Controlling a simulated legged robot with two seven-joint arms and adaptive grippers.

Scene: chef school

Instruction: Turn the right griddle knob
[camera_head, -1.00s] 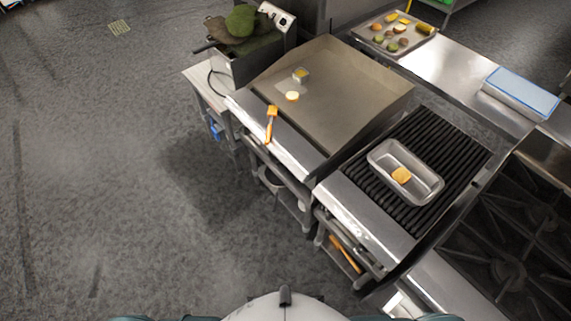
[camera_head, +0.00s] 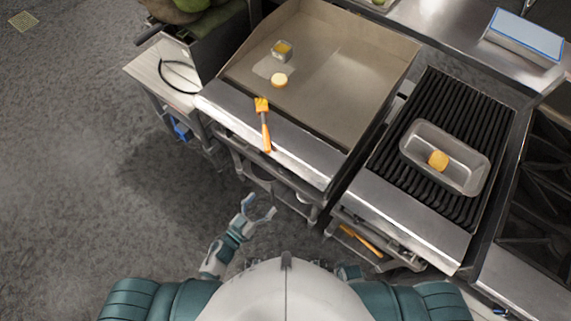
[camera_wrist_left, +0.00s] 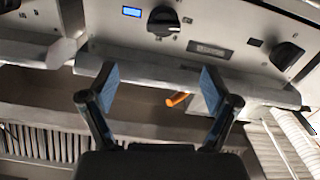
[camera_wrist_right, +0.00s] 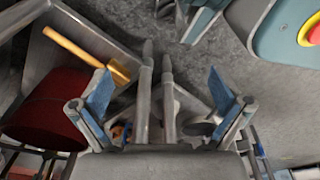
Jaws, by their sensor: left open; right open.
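The flat griddle (camera_head: 335,84) stands ahead in the head view; its front knobs are hidden there by the front ledge. The left wrist view shows a steel front panel with a black knob (camera_wrist_left: 163,20) at top middle and another black knob (camera_wrist_left: 286,54) at the right, beyond a small label. My left gripper (camera_head: 259,207) is open and empty in front of the griddle, below its ledge. In its wrist view the open fingers (camera_wrist_left: 159,87) are below the panel and apart from both knobs. My right gripper (camera_wrist_right: 160,90) is open and empty in its own wrist view.
An orange-handled brush (camera_head: 264,125) lies on the griddle's front ledge. A small container (camera_head: 282,50) and a pale round piece (camera_head: 279,80) are on the plate. The ribbed grill (camera_head: 390,152) at right holds a metal pan (camera_head: 412,160). Floor at left is clear.

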